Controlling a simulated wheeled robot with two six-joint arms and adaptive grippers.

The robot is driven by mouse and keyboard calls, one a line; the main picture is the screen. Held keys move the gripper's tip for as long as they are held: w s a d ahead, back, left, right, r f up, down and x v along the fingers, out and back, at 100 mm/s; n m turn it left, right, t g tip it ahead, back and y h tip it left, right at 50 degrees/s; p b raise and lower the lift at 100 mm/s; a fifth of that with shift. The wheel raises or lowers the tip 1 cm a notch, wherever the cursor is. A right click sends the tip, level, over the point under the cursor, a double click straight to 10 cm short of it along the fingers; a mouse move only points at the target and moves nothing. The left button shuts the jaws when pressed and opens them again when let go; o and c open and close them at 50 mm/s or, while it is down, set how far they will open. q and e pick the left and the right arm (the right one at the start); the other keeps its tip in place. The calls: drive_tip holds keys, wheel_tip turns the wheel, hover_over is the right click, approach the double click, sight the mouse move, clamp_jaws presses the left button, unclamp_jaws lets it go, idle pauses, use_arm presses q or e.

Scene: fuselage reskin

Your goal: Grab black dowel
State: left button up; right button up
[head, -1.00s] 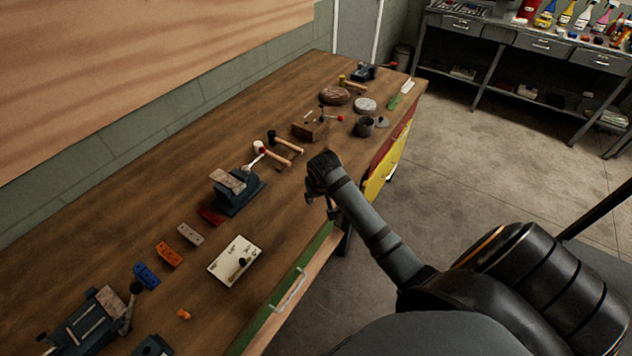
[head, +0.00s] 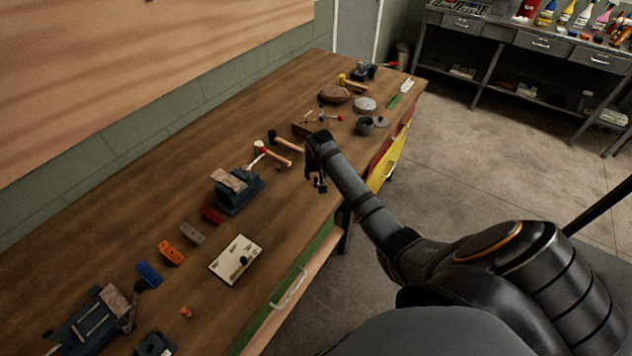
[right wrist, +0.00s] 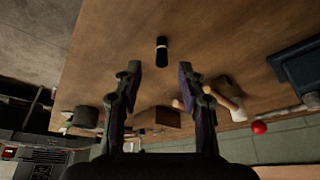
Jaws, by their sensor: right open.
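In the right wrist view, a short black dowel (right wrist: 161,50) with a pale ring shows on the wooden table, in line with the gap between my fingers. My right gripper (right wrist: 159,68) is open, one finger on each side of that gap, with nothing held. In the head view my right gripper (head: 316,180) hangs over the table near its front edge. I cannot tell the dowel from the dark fingers there. My left gripper is not in view.
A wooden block (right wrist: 158,117) and hammers (head: 285,143) are close by on the wall side. A blue-grey vise (head: 237,190) stands to the left, and a dark cup (head: 364,126) beyond the gripper. The table (head: 150,180) has free room behind the vise.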

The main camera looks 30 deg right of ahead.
sight(316, 179)
drive_tip(key=x, duration=0.4)
drive_tip(key=shift+s+a+f+p, duration=0.1)
drive_tip(key=shift+a+f+p, duration=0.05)
drive_tip(key=shift+f+p, duration=0.2)
drive_tip(key=shift+r, duration=0.1)
clamp_jaws()
